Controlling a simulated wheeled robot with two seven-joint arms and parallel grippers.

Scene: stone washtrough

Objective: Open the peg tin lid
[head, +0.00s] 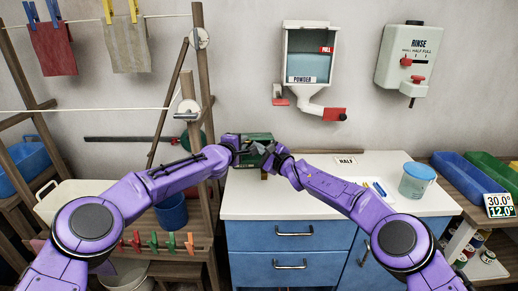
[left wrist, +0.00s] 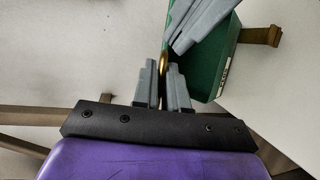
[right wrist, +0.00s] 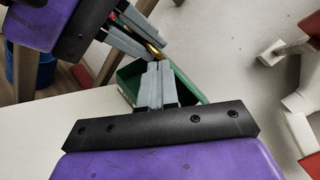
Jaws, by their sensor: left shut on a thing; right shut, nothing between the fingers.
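The green peg tin (head: 258,137) stands at the back left of the white counter, partly hidden behind my grippers. It also shows in the left wrist view (left wrist: 226,58) and in the right wrist view (right wrist: 129,78). My left gripper (head: 243,147) is shut on a thin brass-coloured piece (left wrist: 164,62) at the tin's edge. That piece also shows in the right wrist view (right wrist: 154,49). My right gripper (head: 272,152) is shut and empty, its fingertips (right wrist: 157,68) over or against the tin. How far the lid stands open I cannot tell.
A brown block (left wrist: 260,35) sticks out beside the tin. A HALF card (head: 346,160), pegs (head: 378,188) and a pale blue tub (head: 416,180) are to the right on the counter. The powder dispenser (head: 310,65) hangs on the wall above. The counter's front middle is clear.

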